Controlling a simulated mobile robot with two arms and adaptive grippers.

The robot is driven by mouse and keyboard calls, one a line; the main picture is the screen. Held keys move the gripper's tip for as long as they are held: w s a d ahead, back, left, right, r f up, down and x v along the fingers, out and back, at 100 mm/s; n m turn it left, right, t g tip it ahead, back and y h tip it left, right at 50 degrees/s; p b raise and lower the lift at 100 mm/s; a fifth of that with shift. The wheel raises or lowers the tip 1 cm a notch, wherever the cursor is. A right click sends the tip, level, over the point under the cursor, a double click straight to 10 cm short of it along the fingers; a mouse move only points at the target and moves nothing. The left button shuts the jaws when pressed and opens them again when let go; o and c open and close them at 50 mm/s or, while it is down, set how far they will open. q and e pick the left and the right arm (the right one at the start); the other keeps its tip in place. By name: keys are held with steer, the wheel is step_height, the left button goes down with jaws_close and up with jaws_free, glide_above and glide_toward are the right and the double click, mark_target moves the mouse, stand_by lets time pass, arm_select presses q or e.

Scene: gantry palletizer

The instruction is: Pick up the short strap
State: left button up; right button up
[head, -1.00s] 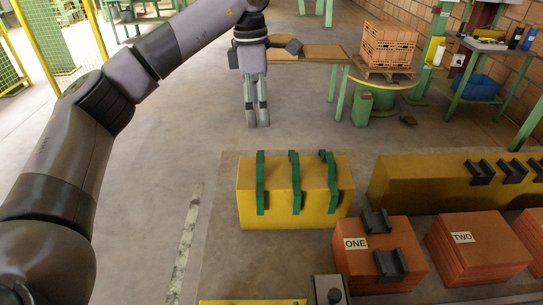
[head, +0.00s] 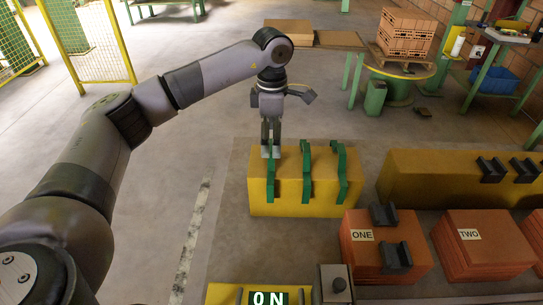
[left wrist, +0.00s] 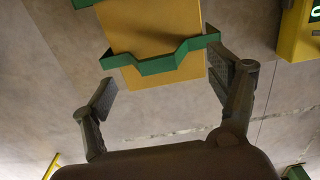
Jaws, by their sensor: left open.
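Three green straps lie over the yellow block (head: 290,206): a left one (head: 270,185), a middle one (head: 306,175) and a right one (head: 342,175). I cannot tell which is the short one. My left gripper (head: 270,152) is open at the far side of the block, by the left strap, and covers its upper end. In the left wrist view, one bent green strap (left wrist: 165,63) crosses the yellow block's end (left wrist: 150,25), ahead of and between the spread fingers (left wrist: 172,85). No strap is held. My right gripper is not in view.
Orange stacks marked ONE (head: 362,262) and TWO (head: 485,260), with dark brackets on the first, stand to the right. A longer yellow block (head: 440,190) with black brackets stands behind them. An ON sign (head: 268,298) is at the front. The floor left of the block is clear.

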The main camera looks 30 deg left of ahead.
mark_target(271, 160)
arm_select(q)
step_height(271, 160, down, 4)
steer(key=shift+w+a+f+p, duration=0.15)
steer(key=shift+p, duration=0.5)
steer(key=shift+c, duration=0.2)
steer(key=c, duration=1.2)
steer(key=shift+o, duration=0.2)
